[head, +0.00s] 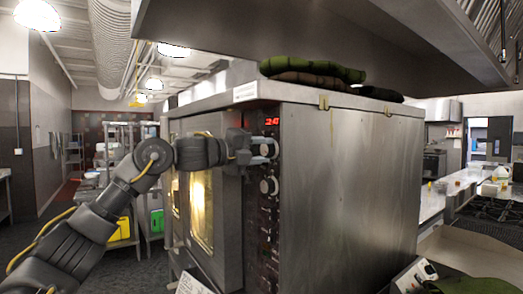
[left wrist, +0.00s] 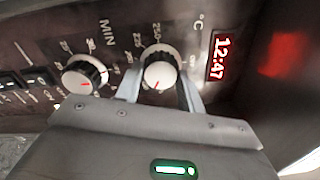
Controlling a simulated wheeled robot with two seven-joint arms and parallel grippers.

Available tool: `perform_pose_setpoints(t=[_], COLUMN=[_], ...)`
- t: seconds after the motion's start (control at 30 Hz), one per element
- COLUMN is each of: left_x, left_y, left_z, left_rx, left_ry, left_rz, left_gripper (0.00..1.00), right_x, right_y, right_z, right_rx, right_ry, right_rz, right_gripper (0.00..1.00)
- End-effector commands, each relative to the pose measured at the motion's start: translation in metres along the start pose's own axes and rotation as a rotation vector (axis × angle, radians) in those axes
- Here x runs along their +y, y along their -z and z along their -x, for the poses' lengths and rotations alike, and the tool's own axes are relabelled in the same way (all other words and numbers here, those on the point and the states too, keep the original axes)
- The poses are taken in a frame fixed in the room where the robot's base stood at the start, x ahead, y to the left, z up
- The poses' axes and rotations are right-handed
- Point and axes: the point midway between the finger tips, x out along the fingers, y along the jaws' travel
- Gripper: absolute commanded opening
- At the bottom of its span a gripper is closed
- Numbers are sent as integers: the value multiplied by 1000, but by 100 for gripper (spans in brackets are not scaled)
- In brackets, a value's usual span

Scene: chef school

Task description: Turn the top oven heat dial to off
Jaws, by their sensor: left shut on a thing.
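The oven (head: 345,185) is a steel box with a control panel on its narrow front edge. My left gripper (head: 262,147) is at this dial in the head view. In the left wrist view its fingers (left wrist: 161,88) straddle the dial, shut on it. A second dial (left wrist: 85,76), by the MIN scale, is just below the top one; it also shows in the head view (head: 269,186).
The lit oven door (head: 202,205) is left of the panel. Folded cloths (head: 313,70) lie on the oven top, under a steel hood (head: 330,30). A counter (head: 450,195) runs at the right, and shelving (head: 120,160) stands at the back left.

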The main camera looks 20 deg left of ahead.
Motion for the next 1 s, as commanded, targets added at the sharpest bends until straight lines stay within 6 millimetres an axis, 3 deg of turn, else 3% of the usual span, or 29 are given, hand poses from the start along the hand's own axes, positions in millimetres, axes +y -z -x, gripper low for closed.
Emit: perform_pose_setpoints(t=[1.0], left_x=[-5], left_y=[-3], left_z=[0], left_rx=[0], left_ry=[4], left_rz=[964], left_gripper=[16], right_x=[-2], right_y=[3], right_z=[23], right_rx=[1], right_ry=[3], right_rz=[-2], right_gripper=[36])
